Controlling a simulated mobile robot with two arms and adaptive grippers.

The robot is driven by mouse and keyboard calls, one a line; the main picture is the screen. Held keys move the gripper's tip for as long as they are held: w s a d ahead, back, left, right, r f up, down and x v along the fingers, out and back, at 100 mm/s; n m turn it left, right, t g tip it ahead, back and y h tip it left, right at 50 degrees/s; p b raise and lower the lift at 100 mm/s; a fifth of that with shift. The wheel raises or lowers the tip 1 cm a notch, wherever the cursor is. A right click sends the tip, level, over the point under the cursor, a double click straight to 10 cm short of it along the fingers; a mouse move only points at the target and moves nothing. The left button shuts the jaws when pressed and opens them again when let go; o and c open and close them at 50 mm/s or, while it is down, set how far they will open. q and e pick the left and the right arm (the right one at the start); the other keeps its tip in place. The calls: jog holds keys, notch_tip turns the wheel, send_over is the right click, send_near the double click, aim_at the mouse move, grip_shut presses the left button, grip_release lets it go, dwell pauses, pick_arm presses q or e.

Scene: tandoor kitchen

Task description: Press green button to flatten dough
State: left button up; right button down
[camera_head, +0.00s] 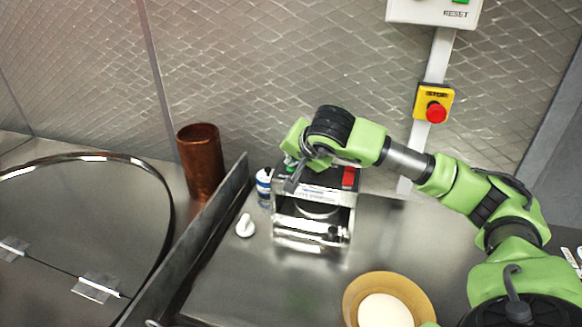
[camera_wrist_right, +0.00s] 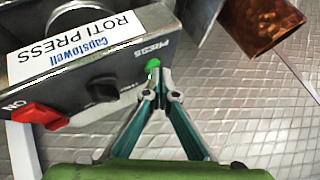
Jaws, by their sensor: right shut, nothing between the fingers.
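The roti press (camera_head: 312,222) is a metal box with a dark control panel on top, standing on the steel counter near the wall. In the right wrist view its panel (camera_wrist_right: 95,75) carries a small green button (camera_wrist_right: 153,64) beside the word PRESS, a black knob (camera_wrist_right: 103,88) and a red switch (camera_wrist_right: 36,115). My right gripper (camera_wrist_right: 162,76) is shut and empty, its fingertips right at the green button; I cannot tell whether the button is pushed in. In the head view the right gripper (camera_head: 292,182) is over the press's left top. My left gripper is out of view.
A tan dish (camera_head: 427,300) with a pale disc (camera_head: 385,312) sits at the front right. A copper cup (camera_head: 201,165) stands behind the metal divider (camera_head: 215,220). A small white object (camera_head: 245,226) lies left of the press. A red stop button (camera_head: 436,111) is on the wall.

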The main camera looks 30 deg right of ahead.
aim_at(292, 169)
dwell(0.3)
jog(key=shift+r+p, duration=0.5)
jog(key=shift+r, duration=0.45)
jog(key=shift+r+p, duration=1.6)
jog(key=shift+r, duration=0.85)
jog(key=shift+f, duration=0.15)
